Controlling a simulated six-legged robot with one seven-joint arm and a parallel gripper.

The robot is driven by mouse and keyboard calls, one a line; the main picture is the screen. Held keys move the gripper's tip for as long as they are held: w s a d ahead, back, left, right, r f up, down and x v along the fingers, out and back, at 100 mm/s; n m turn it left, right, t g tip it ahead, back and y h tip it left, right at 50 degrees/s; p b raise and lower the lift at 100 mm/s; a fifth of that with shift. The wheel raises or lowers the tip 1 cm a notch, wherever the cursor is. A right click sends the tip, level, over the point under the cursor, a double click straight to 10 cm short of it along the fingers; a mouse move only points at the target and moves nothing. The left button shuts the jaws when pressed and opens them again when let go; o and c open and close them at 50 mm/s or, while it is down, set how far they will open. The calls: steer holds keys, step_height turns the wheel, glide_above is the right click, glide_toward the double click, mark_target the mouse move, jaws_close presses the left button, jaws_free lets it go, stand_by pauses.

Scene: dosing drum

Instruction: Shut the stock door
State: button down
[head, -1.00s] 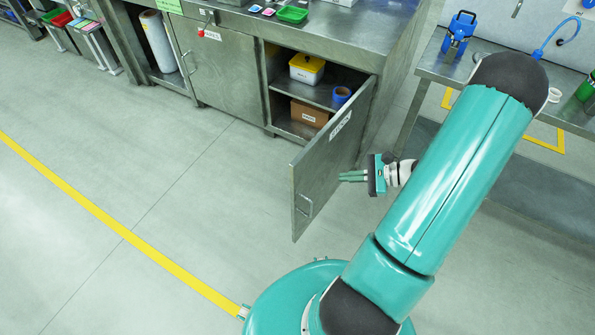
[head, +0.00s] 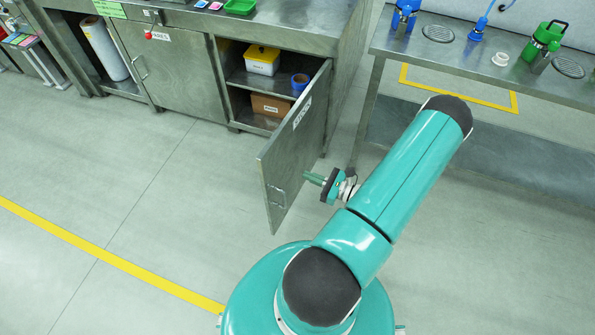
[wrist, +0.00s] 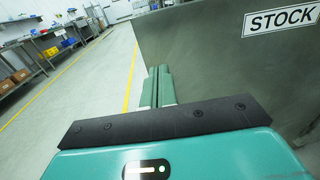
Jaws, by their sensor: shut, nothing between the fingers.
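The stock door (head: 293,148) is a grey metal door standing wide open from the right part of the steel cabinet, with a bar handle (head: 277,197) near its free edge. Its STOCK label shows large in the wrist view (wrist: 283,19). My gripper (head: 308,178) is just right of the door, on its labelled face, with the fingers pointing left at it. In the wrist view the two fingers (wrist: 157,85) are together and empty, close to the door face. I cannot tell whether they touch it.
Inside the open cabinet are a yellow-lidded box (head: 262,60), a brown carton (head: 270,105) and a blue roll (head: 300,82). A closed door (head: 172,70) is to the left. A steel bench (head: 480,60) stands at the right. The floor left of the door is clear.

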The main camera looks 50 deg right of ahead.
mark_target(270, 160)
steer(key=x, duration=1.2)
steer(key=shift+w, duration=0.1)
steer(key=shift+w, duration=0.1)
